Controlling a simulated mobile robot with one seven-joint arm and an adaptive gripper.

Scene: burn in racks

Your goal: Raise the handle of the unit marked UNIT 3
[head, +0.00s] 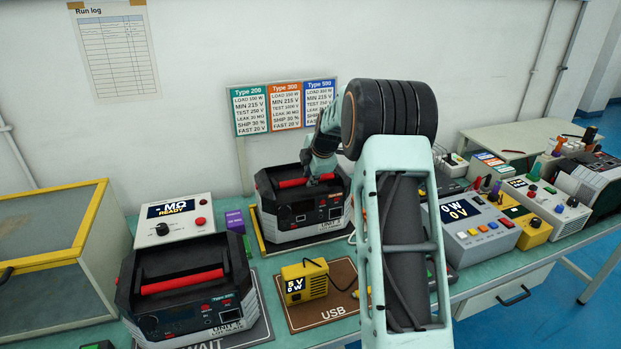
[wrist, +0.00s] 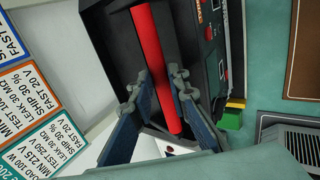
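The unit under my arm (head: 300,232) is a black and grey box at the back middle of the bench. Its front label reads UNIT, but its number is too small to read surely. Its red handle (head: 293,183) lies low across the top recess. My gripper (head: 318,178) is over the right part of this handle, pointing down. In the wrist view, the red handle (wrist: 150,55) runs between the two blue-padded fingers of my gripper (wrist: 157,82). The fingers stand apart, and I cannot tell whether either touches the bar.
A similar unit with a red handle (head: 183,282) stands front left, its number unclear. A yellow 5 V meter (head: 304,283) sits on the brown USB mat (head: 330,310). A white READY tester (head: 172,218) is left, and a power supply (head: 478,232) right. A type chart (head: 285,106) stands behind.

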